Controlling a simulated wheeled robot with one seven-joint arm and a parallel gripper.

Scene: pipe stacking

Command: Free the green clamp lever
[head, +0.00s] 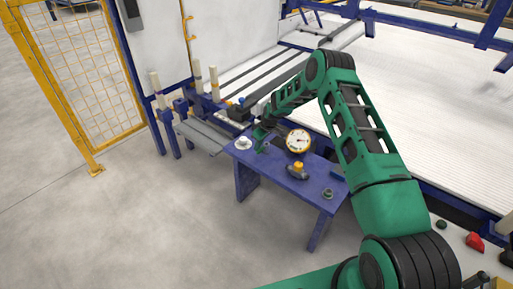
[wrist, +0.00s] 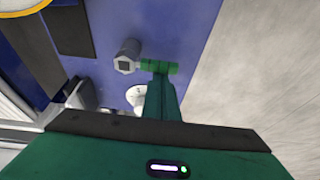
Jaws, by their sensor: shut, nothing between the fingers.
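The green clamp lever (wrist: 158,67) shows in the wrist view as a short bright green bar lying across the picture, just above its middle. My gripper (wrist: 160,82) is shut and empty. Its green fingers point at the middle of the bar, and their tips are right at it or overlapping it. I cannot tell whether they touch. In the head view green parts (head: 262,131) show at the back left of the blue table, below the end of my arm. Lever and fingers are hard to tell apart there.
The blue table (head: 300,184) bears a round gauge (head: 298,140), a yellow-and-dark part (head: 297,170), a nut-like part (head: 327,194) and a white round part (head: 243,143). A grey hex-ended part (wrist: 127,57) lies left of the bar. Open floor lies in front.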

